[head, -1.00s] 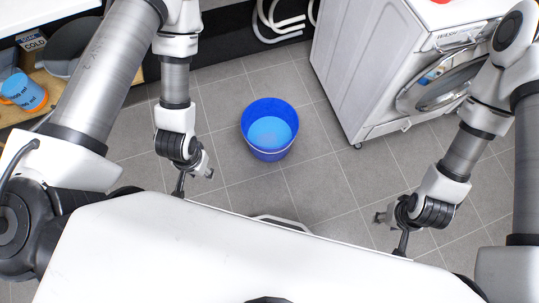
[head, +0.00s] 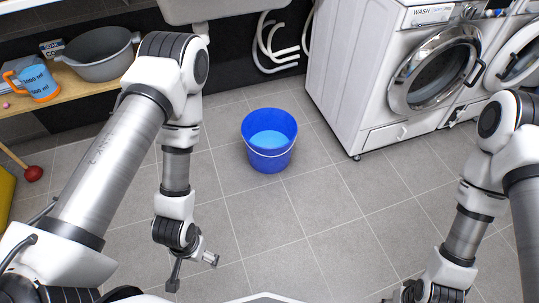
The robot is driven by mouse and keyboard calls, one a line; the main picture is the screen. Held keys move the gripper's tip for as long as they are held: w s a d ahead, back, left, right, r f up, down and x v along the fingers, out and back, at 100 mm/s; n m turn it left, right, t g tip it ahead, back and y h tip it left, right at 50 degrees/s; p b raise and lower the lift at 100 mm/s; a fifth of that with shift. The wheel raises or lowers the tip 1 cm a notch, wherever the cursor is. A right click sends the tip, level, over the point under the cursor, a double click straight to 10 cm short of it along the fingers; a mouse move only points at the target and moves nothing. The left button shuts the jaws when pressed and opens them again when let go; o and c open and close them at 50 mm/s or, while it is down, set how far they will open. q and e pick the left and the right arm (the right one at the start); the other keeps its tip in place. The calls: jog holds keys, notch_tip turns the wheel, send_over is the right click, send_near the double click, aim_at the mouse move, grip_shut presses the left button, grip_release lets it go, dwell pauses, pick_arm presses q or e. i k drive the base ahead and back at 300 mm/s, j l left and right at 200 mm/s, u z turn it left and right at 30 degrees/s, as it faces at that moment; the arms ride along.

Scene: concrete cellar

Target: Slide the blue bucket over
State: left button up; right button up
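The blue bucket (head: 270,144) stands upright on the grey tiled floor near the middle of the head view. Its thin pale handle hangs down across the front, and its inside shows lighter blue, perhaps liquid. My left gripper (head: 194,272) is low, in front and to the left of the bucket, with a clear gap of floor between them. My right gripper (head: 391,298) is at the bottom edge, far from the bucket on the right side, and is mostly cut off. Nothing touches the bucket.
A white washing machine (head: 340,85) stands to the right behind the bucket. White pipes (head: 268,45) hang by the dark back wall. A wooden shelf (head: 82,88) at left holds a grey tub (head: 98,56) and a measuring jug (head: 38,84). A plunger (head: 33,173) lies at left. Floor around the bucket is clear.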

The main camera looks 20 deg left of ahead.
aim_at(270, 134)
jog(key=i+l+u, duration=0.2)
jog(key=i+l, duration=0.15)
jog(key=i+l+u, duration=0.2)
jog(key=l, duration=0.25)
jog(key=i+l+u, duration=0.2)
jog(key=i+l, duration=0.2)
